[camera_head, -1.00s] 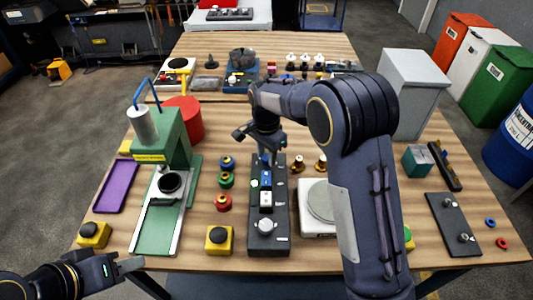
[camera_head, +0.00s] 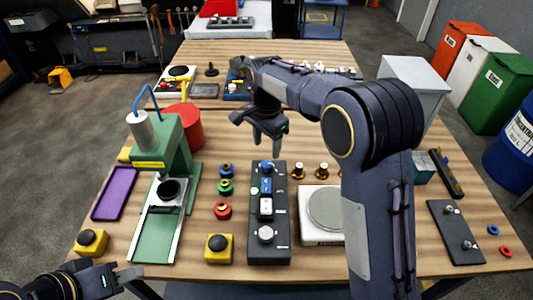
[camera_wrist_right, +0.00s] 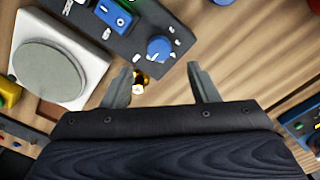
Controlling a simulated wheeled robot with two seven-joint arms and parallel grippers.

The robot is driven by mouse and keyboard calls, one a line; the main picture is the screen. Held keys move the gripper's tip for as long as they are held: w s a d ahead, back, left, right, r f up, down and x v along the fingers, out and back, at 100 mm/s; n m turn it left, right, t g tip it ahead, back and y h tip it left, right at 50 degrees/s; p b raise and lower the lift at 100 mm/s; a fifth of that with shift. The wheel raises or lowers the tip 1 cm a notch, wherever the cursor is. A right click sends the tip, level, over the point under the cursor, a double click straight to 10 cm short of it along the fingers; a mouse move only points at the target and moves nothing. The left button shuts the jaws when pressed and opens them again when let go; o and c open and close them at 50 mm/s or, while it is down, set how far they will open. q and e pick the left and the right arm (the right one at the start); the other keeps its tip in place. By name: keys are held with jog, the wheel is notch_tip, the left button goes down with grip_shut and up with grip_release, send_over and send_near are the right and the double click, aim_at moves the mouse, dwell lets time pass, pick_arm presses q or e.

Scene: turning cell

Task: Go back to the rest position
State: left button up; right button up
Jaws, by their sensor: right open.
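My right gripper (camera_head: 264,150) is open and empty, raised above the table just behind the dark control box. In the right wrist view its two fingers (camera_wrist_right: 160,84) stand apart with only bare wood and a small brass-coloured part (camera_wrist_right: 140,84) showing between or below them. My left gripper (camera_head: 122,279) is at the lower left, in front of the table's front edge. Its fingers are small in the picture, and nothing shows held in them.
The dark control box (camera_head: 283,230) with its blue knob (camera_wrist_right: 159,48) lies below my right gripper. A green press (camera_head: 172,150), a yellow button box (camera_head: 219,249) and a white scale (camera_head: 320,235) stand around it. My right arm hides part of the table's right side.

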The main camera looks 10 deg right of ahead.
jog(key=shift+r, duration=0.35)
jog(key=s+d+r+n+t+y, duration=0.1)
jog(key=s+d+r+n+y, duration=0.15)
jog(key=s+d, duration=0.4)
jog(key=s+d+r+n+t+y, duration=0.1)
jog(key=s+d+r+n+y, duration=0.2)
jog(key=s, duration=0.6)
jog(key=s+f+n+t+h, duration=0.1)
jog(key=s+f+n+t, duration=0.2)
jog(key=s, duration=1.2)
jog(key=shift+s+f+n+t+h, duration=0.2)
jog(key=shift+s+n+t+h, duration=0.15)
jog(key=shift+n, duration=0.3)
jog(key=shift+c, duration=0.3)
